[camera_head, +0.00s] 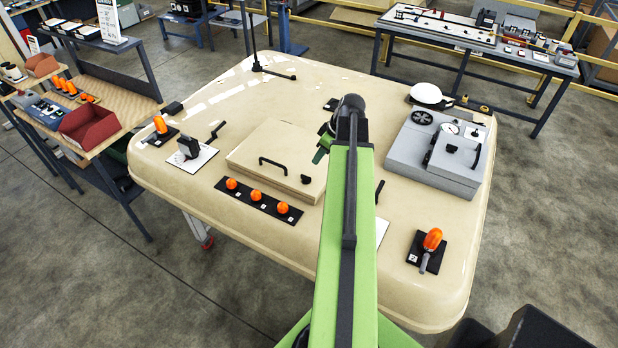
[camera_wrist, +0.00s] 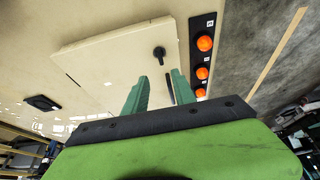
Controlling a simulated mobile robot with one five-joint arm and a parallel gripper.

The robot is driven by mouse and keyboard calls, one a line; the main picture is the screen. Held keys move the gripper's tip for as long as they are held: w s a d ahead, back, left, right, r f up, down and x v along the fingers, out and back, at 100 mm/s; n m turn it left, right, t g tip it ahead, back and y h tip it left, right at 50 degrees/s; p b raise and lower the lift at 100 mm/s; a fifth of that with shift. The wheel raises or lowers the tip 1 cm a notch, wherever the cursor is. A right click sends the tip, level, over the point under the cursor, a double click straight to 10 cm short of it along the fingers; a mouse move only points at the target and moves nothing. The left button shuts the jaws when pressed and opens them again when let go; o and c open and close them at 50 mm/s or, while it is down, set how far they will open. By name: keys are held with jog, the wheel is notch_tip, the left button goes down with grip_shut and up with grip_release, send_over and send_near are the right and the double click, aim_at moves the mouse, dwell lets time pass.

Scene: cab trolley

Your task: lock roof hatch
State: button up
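The roof hatch (camera_head: 250,150) is a square beige raised panel lying flat on the cab roof (camera_head: 400,215). It has a black bar handle (camera_head: 272,163) and a small black latch knob (camera_head: 305,179) near its front right corner. In the wrist view the hatch (camera_wrist: 110,55) fills the upper middle, with the latch knob (camera_wrist: 159,52) beyond my fingertips. My gripper (camera_wrist: 157,80) has its two green fingers spread apart, empty. A dark bar, seemingly the handle (camera_wrist: 170,90), shows between them, partly hidden. In the head view my gripper (camera_head: 321,148) hangs by the hatch's right side, partly hidden by my arm.
Several orange lamps (camera_head: 257,195) stand on a black strip before the hatch. A grey box unit (camera_head: 405,155) with a gauge is at right, an orange-handled part (camera_head: 432,240) at front right. A white plate with a black lever (camera_head: 188,148) is at left. Workbenches flank the trolley.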

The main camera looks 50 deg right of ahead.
aim_at(306, 176)
jog(key=b+x, duration=1.1)
jog(key=x, duration=0.3)
jog(key=shift+d+f+b, duration=0.1)
jog(key=shift+b, duration=0.25)
grip_shut()
